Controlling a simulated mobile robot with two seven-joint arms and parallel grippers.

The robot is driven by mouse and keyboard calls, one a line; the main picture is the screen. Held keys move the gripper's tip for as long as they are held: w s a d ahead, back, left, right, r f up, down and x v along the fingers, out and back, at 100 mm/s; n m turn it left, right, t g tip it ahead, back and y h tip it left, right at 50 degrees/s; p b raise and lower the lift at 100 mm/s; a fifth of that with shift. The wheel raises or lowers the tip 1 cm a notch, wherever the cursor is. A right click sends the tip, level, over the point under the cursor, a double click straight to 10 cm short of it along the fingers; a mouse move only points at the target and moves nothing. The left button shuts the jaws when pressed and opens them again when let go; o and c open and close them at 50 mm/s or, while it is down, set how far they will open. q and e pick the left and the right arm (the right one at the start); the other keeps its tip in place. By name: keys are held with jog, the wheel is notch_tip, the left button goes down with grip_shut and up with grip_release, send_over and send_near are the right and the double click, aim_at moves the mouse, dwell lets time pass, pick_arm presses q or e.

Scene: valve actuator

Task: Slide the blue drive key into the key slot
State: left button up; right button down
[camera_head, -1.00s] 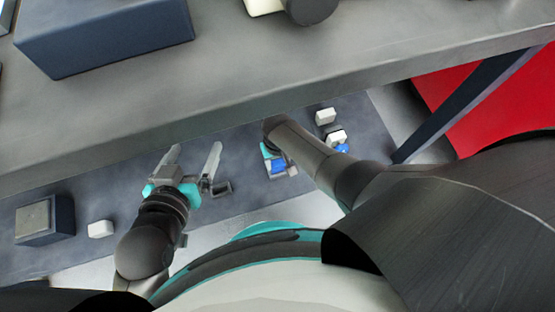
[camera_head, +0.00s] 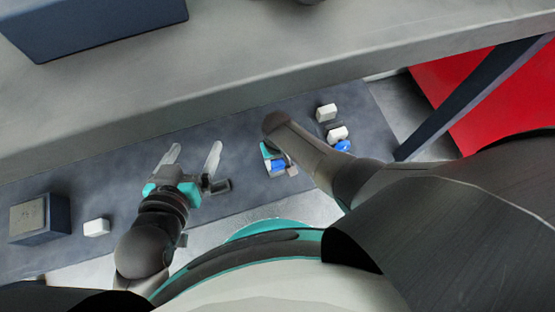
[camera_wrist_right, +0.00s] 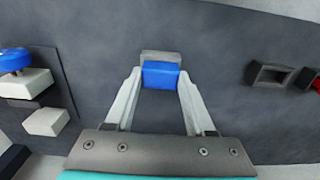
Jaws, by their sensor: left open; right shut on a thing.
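The blue drive key (camera_wrist_right: 160,76) is between the two fingers of my right gripper (camera_wrist_right: 161,82) in the right wrist view. A grey piece (camera_wrist_right: 161,56) shows just beyond the key; I cannot tell whether they touch. The key also shows in the head view (camera_head: 278,165), largely beneath my right arm. A dark block with a rectangular opening (camera_wrist_right: 268,74) lies to the right in the right wrist view; I cannot tell whether it is the key slot. My left gripper (camera_head: 192,156) is open and empty over the low surface, its fingers spread.
A white block (camera_wrist_right: 46,121) and a blue-topped white block (camera_wrist_right: 25,82) lie left in the right wrist view. In the head view, a dark box (camera_head: 42,219) and white block (camera_head: 96,228) stand at far left. A grey shelf (camera_head: 290,55) overhangs the low surface.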

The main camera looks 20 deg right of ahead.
aim_at(277, 164)
jog(key=shift+f, duration=0.15)
jog(key=shift+c, duration=0.9)
grip_release()
notch_tip(277, 164, up, 15)
jog(key=p, duration=1.2)
jog(key=shift+r, duration=0.2)
